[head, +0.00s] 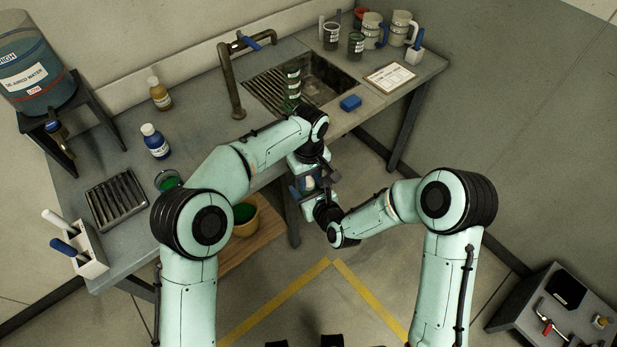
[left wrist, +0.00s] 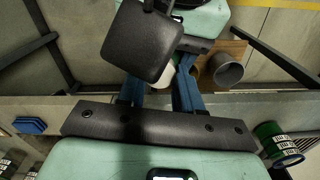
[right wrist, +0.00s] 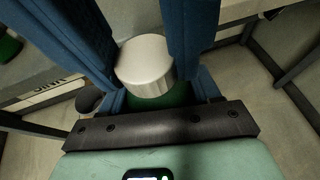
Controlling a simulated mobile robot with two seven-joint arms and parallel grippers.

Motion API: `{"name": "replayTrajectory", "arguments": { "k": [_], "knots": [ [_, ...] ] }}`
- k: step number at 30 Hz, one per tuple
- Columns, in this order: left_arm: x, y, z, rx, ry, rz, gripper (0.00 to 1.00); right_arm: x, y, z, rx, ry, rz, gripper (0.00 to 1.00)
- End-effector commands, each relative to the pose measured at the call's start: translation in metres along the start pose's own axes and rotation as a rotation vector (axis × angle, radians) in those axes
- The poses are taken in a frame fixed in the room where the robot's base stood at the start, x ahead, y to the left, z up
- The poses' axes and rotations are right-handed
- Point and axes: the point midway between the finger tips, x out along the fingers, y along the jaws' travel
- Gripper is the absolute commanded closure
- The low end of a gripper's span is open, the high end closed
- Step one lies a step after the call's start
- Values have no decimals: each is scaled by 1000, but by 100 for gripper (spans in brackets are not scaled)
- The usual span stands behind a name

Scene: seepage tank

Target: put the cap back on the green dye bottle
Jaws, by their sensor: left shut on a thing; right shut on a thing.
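The white cap (right wrist: 145,65) shows between tall blue fingers in the right wrist view, directly above the green bottle (right wrist: 178,95). I cannot tell whether the cap is fully seated. My left gripper (head: 308,180) comes down from above and is shut on the cap. My right gripper (head: 322,203) reaches in from the robot's side and is shut on the bottle, below the left fingers. Most of the bottle is hidden by the grippers. In the left wrist view, a dark block covers most of the grip; only a pale sliver of the cap (left wrist: 183,80) shows.
Both grippers meet in front of the workbench edge, above the floor. A bucket (head: 262,228) stands lower down.

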Motion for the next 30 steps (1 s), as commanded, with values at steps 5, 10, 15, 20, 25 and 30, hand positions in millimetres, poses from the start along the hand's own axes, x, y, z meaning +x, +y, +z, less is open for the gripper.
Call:
{"name": "replayTrajectory", "arguments": {
  "k": [5,10,15,20,25,30],
  "knots": [
    [0,0,0,277,0,0,100,0,0,0,0,0,0,100],
    [0,0,0,385,0,0,100,0,0,0,0,0,0,100],
    [0,0,0,386,0,0,100,0,0,0,0,0,0,100],
    [0,0,0,385,0,0,40,0,0,0,0,0,0,100],
    [0,0,0,384,0,1,40,0,0,0,0,-1,1,100],
    [-3,1,0,384,0,2,40,0,1,0,-1,-1,1,100]
  ]
}}
